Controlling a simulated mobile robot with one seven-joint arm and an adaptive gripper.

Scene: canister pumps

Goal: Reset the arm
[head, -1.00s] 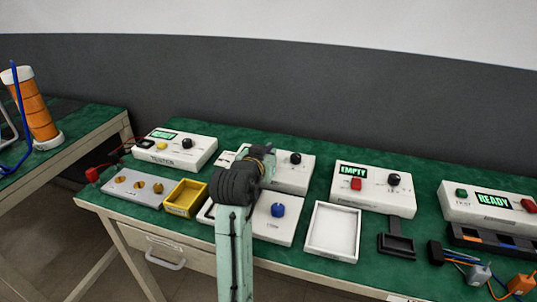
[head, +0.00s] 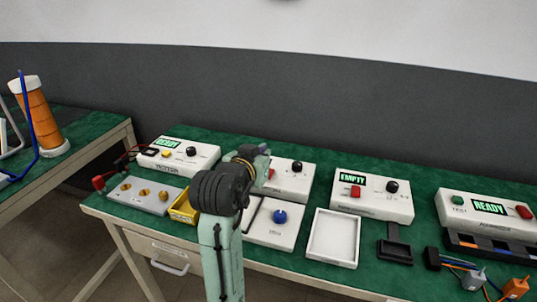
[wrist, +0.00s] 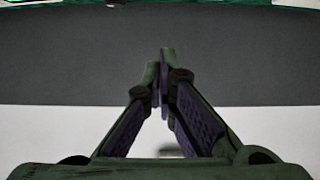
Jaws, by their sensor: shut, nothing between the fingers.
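My gripper (wrist: 160,78) shows in the wrist view with its two fingers drawn together and nothing between the tips. Behind it are a grey wall band and a white wall, with a strip of green table at the picture's top. In the head view my arm rises from the bottom, left of centre, in front of the workbench (head: 285,255). My gripper's fingers cannot be made out there. My arm hides part of the yellow tray (head: 182,208) and part of the devices behind it.
A tester box (head: 178,155) and a plate with brass knobs (head: 144,194) lie left of my arm. A white tray (head: 333,238), a box reading EMPTY (head: 372,196) and one reading READY (head: 486,214) stand right. An orange canister (head: 38,117) stands on the left table.

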